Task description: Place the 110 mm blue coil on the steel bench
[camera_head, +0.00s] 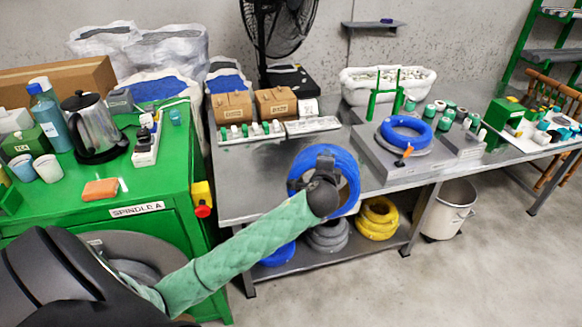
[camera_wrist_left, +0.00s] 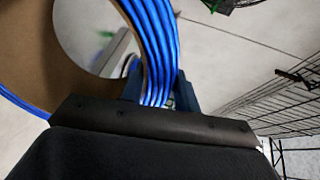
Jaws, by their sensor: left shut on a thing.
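My left arm, in a green sleeve, reaches in from the left over the front of the steel bench (camera_head: 245,178). Its left gripper (camera_head: 325,163) is shut on a blue coil (camera_head: 350,176), which is tilted with its face toward the head camera. The gripper hides part of the ring. In the left wrist view the coil's blue strands (camera_wrist_left: 155,45) pass between the jaws, with a brown inner face beside them. A second blue coil (camera_head: 405,125) lies on a grey fixture on the bench. I cannot read any coil size. My right gripper is not in view.
Green and white parts (camera_head: 250,130), brown boxes (camera_head: 234,107) and a white basket (camera_head: 388,85) line the bench's back. An orange-tipped item (camera_head: 403,156) stands at the fixture. Yellow coils (camera_head: 377,218) lie on the lower shelf. The bench's left front is clear.

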